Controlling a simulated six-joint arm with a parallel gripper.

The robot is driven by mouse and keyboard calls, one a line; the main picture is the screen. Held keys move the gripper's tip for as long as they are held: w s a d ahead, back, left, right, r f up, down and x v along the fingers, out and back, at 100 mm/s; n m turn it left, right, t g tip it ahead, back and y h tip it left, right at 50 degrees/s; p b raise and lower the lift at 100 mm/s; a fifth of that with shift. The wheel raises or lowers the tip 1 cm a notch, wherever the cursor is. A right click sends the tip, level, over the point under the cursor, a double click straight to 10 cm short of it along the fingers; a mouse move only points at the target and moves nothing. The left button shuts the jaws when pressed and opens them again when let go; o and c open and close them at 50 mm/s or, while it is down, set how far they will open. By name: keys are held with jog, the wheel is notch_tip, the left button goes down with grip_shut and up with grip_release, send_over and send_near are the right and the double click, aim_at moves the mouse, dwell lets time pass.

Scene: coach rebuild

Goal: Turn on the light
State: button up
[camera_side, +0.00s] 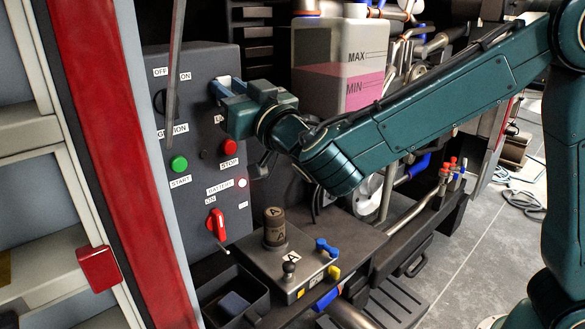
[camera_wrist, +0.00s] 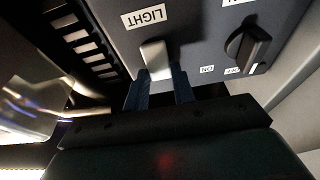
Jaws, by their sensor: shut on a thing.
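The light switch (camera_wrist: 154,55) is a pale metal lever under the LIGHT label (camera_wrist: 144,16) on the grey control panel (camera_wrist: 200,25) in the wrist view. My gripper (camera_wrist: 161,76) has its two blue fingers on either side of the lever and is shut on it. In the side view, my gripper (camera_side: 222,90) is at the upper right of the control panel (camera_side: 200,65). I cannot tell whether the light is on.
The black ignition knob (camera_wrist: 246,45) is beside the light switch; it also shows in the side view (camera_side: 160,101). Below are a green start button (camera_side: 179,164), a red stop button (camera_side: 230,147) and a red battery switch (camera_side: 216,224). A tank (camera_side: 325,50) with pink fluid stands close to my wrist.

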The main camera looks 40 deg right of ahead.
dwell(0.4)
jog(key=o, duration=1)
jog(key=shift+s+f, duration=0.1)
jog(key=shift+s, duration=0.05)
jog(key=shift+v, duration=3.65)
jog(key=shift+f, duration=0.1)
